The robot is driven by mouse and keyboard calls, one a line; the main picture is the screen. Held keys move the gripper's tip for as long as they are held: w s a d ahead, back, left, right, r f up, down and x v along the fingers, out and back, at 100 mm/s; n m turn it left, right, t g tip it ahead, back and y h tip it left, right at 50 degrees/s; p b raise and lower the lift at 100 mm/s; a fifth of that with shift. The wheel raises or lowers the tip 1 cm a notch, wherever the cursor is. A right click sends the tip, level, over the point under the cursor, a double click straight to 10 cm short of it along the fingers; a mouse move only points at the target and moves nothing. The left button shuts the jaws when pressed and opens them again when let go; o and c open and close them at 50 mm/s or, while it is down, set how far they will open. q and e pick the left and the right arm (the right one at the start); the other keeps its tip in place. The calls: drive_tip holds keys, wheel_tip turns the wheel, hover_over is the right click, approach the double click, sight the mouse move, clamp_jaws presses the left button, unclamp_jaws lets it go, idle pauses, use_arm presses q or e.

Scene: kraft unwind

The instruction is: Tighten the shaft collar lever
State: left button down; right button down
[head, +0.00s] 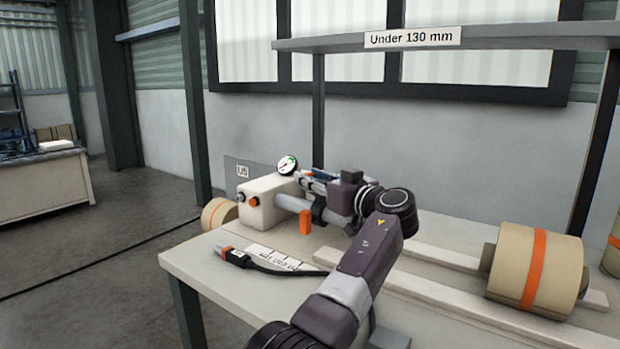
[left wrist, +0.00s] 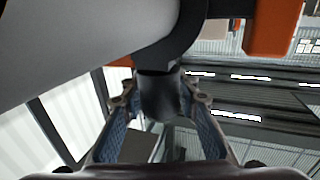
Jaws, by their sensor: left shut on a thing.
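In the head view a grey shaft (head: 291,202) sticks out of a cream housing block (head: 266,203) on the bench. An orange tab (head: 305,222) hangs below the shaft. My left gripper (head: 318,177) is at the shaft, seen from behind its wrist. In the left wrist view the pale shaft (left wrist: 75,40) passes through a dark collar (left wrist: 187,38). A dark grey stub, which looks like the collar lever (left wrist: 160,98), projects from the collar between the fingers of my left gripper (left wrist: 161,105), which are shut on it. My wrist hides most of the collar in the head view.
A round gauge (head: 287,165) sits above the housing. A handheld device (head: 236,257) with a cable and a printed strip (head: 272,257) lie on the bench (head: 205,262).

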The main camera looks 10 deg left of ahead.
use_arm(q)
drive_tip(key=c, duration=1.5)
unclamp_jaws()
drive_tip(key=shift+r, duration=0.1)
wheel_tip(320, 180, up, 10)
drive_tip(key=shift+f, duration=0.1)
